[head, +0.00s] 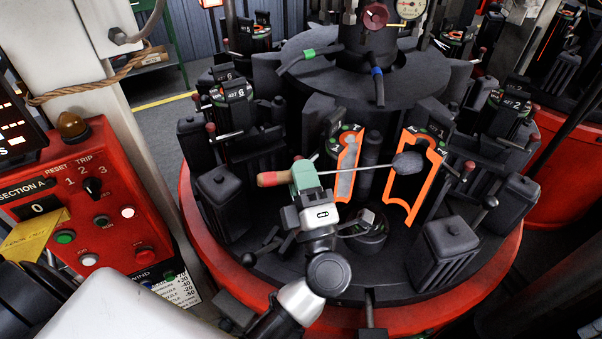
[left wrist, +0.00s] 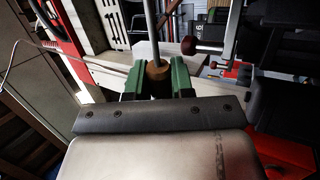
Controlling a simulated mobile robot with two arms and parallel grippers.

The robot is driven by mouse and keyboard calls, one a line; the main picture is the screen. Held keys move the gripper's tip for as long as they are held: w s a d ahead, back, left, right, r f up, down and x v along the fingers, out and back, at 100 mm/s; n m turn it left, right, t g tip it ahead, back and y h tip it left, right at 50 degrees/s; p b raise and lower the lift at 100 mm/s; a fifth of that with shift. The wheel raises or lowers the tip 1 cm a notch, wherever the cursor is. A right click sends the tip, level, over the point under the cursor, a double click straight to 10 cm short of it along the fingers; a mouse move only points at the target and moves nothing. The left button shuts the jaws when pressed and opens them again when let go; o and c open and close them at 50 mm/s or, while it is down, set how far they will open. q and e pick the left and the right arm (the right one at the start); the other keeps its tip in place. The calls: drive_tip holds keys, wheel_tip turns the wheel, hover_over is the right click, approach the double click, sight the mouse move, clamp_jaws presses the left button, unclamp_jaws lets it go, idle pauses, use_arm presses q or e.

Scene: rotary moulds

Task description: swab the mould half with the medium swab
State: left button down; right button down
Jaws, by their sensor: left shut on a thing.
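My left gripper (head: 304,177), with green fingers, is shut on the handle of the swab (head: 408,162). The handle's red and tan end sticks out to the left. The thin shaft runs right to a dark, rounded head. That head overlaps the upper part of the right orange-edged mould half (head: 433,157); I cannot tell whether it touches. The left orange-edged mould half (head: 345,170), grey inside, stands behind the shaft. In the left wrist view, the gripper (left wrist: 158,82) clasps the brown handle, with the grey shaft rising from it. My right gripper is not in view.
A round machine with a red rim (head: 478,289) carries several dark mould stations. A red control panel (head: 88,212) is at the left. Hoses hang from the central column (head: 367,45).

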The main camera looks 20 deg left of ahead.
use_arm(q)
drive_tip(key=shift+w+d, duration=0.4)
drive_tip(key=shift+w, duration=0.15)
idle(0.4)
drive_tip(key=shift+w+d+r+p, duration=0.1)
drive_tip(key=shift+p, duration=0.25)
drive_tip(key=shift+f, duration=0.2)
drive_tip(key=shift+r, duration=0.2)
drive_tip(key=shift+w+d, duration=0.1)
